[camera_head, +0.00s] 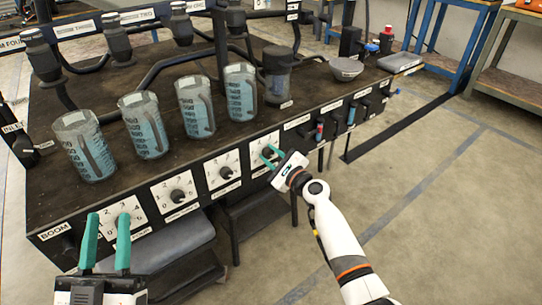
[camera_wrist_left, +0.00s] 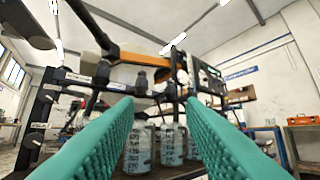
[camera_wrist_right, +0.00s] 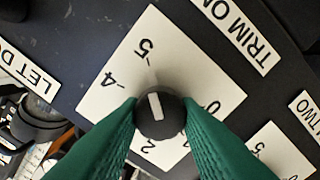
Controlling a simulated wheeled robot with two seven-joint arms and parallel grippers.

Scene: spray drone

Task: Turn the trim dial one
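The trim dial one (camera_wrist_right: 160,112) is a round black knob with a white pointer bar, on a white numbered plate (camera_wrist_right: 118,62) below a partly visible "TRIM ON…" label (camera_wrist_right: 238,36). The bar lies roughly along the line to the 5. My right gripper (camera_wrist_right: 161,108) has its green fingers on both sides of the knob, seemingly pressed against it. In the head view, my right gripper (camera_head: 271,155) is at the rightmost numbered dial on the bench front, partly covering it. My left gripper (camera_head: 106,243) is open and empty, in front of the leftmost dial.
Other dials (camera_head: 178,196) line the bench front to the left. Small levers (camera_head: 351,113) sit right of the dials. Stools (camera_head: 165,246) stand below. The floor at right is clear.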

